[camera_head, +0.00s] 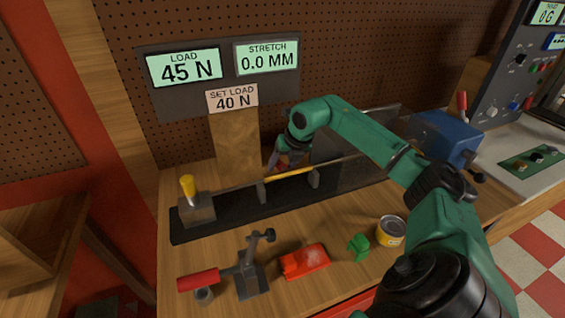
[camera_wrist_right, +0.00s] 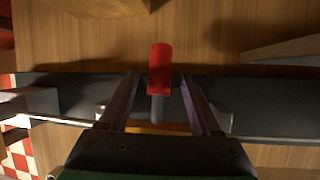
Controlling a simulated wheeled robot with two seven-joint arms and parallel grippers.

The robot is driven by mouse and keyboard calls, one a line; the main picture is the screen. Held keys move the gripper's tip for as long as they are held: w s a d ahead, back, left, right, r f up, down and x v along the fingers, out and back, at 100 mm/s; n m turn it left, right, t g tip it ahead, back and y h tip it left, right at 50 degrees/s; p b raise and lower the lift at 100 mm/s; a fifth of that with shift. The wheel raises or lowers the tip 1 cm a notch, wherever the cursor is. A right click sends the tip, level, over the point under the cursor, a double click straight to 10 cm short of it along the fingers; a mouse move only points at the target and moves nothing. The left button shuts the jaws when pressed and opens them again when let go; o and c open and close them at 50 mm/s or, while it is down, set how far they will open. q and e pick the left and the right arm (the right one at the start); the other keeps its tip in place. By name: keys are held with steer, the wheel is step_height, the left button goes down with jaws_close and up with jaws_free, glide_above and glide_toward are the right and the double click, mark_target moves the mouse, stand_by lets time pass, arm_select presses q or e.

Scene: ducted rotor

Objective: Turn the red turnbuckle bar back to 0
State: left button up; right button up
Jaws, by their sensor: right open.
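My right gripper (camera_wrist_right: 159,78) is open, with its two fingers on either side of a red bar (camera_wrist_right: 160,66) in the right wrist view. A gap shows between the bar and each finger. The bar has a dark stem below its red grip. In the head view my right gripper (camera_head: 279,160) is over the back of the long black rig base (camera_head: 225,224), and it mostly hides the bar. A yellow rod (camera_head: 290,175) runs along the rig between grey posts. The display panel (camera_head: 217,72) reads LOAD 45 N and STRETCH 0.0 MM. A sign (camera_head: 232,98) reads SET LOAD 40 N.
A yellow-handled block (camera_head: 196,207) stands at the rig's left end. A red-handled clamp (camera_head: 249,280), a red pouch (camera_head: 304,262), a green piece (camera_head: 358,247) and a yellow can (camera_head: 391,231) are at the bench front. A pegboard wall is behind.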

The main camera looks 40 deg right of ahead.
jaws_close()
steer(key=shift+w, duration=0.1)
stand_by(1.2)
